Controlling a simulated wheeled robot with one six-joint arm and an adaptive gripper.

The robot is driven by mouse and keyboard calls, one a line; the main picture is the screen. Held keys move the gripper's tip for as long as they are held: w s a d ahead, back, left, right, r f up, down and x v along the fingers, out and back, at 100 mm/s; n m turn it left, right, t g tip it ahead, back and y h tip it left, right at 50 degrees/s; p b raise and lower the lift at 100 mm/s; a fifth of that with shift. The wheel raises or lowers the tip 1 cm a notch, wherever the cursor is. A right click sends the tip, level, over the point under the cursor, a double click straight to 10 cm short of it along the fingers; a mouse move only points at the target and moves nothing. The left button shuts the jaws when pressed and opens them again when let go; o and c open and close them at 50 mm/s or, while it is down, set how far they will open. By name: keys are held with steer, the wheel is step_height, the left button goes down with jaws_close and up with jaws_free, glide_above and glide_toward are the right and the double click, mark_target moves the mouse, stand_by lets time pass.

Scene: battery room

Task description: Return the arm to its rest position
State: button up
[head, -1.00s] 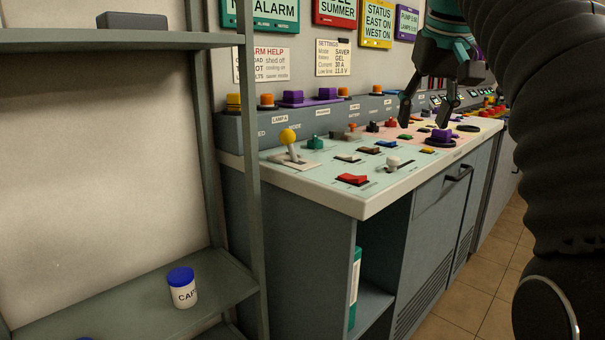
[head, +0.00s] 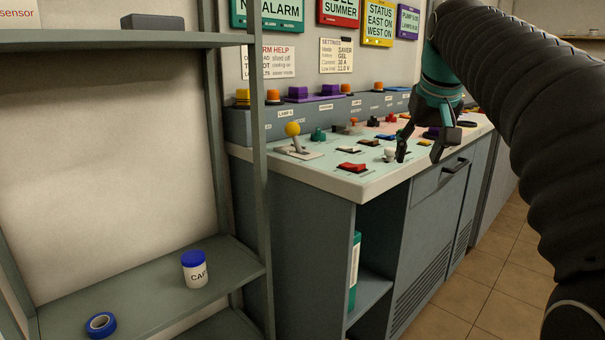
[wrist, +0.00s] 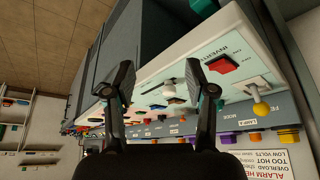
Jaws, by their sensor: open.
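My gripper (head: 420,152) is open, with its two fingers apart and nothing between them. In the head view it hangs in front of the control console (head: 345,192), near its front edge. In the wrist view the gripper (wrist: 165,82) shows both fingertips spread, with the console (wrist: 185,55) beyond them. My arm runs down the right side of the head view and hides part of the console's far end.
The console carries a yellow-knobbed lever (head: 293,130), a red rocker switch (head: 351,167) and several buttons. At left a shelf (head: 150,305) holds a blue-lidded jar (head: 195,268) and blue tape (head: 101,324). Tiled floor (head: 480,280) is clear at right.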

steer(key=s+a+f, duration=0.2)
steer(key=s+f, duration=1)
steer(key=f, duration=0.1)
steer(key=s+a+f, duration=0.3)
steer(key=s+f, duration=1)
steer(key=f, duration=0.1)
steer(key=shift+a+n, duration=0.25)
steer(key=shift+n, duration=0.15)
